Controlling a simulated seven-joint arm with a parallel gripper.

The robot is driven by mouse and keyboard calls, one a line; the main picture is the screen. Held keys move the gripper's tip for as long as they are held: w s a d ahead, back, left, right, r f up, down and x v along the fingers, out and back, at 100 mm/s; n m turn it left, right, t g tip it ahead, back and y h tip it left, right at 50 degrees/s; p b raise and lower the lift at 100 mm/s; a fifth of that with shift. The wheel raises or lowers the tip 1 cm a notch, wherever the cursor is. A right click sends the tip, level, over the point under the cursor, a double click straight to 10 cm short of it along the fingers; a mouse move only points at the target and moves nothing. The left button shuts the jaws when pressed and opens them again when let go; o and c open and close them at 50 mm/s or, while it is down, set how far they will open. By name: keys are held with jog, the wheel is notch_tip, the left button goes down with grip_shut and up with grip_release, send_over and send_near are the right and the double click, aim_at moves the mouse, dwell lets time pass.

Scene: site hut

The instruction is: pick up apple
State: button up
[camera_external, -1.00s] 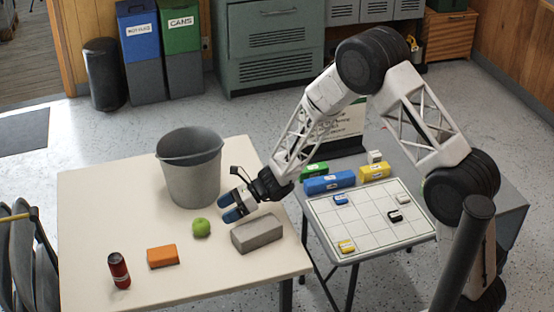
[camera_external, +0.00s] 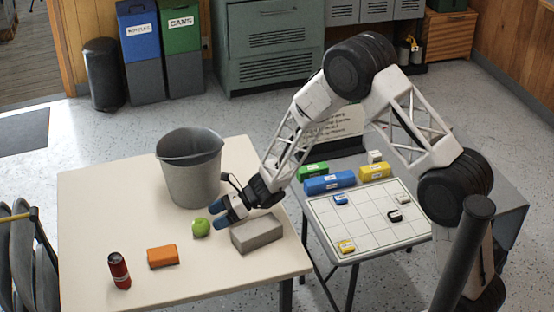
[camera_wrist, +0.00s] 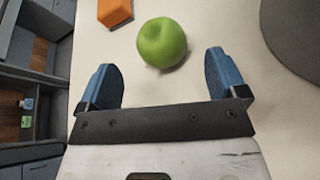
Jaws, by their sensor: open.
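The green apple (camera_external: 201,227) sits on the cream table (camera_external: 110,215), in front of the grey bucket. In the wrist view the apple (camera_wrist: 162,42) lies just beyond the fingertips, roughly midway between the two blue fingers. My gripper (camera_external: 216,214) is open and empty, low over the table, close to the apple on its right side. In the wrist view my gripper (camera_wrist: 162,75) shows its fingers spread wider than the apple. Whether a finger touches the apple cannot be told, but in the wrist view there is a gap on both sides.
A grey bucket (camera_external: 190,170) stands behind the apple. A grey block (camera_external: 257,233) lies to the right, under my wrist.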

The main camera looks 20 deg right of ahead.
aim_at(203, 223)
jog(key=shift+a, duration=0.15)
jog(key=shift+x, duration=2.45)
jog(key=shift+f, duration=0.15)
jog(key=shift+c, duration=0.2)
jog(key=c, duration=1.1)
jog(key=shift+o, duration=0.2)
jog(key=shift+r, duration=5.05)
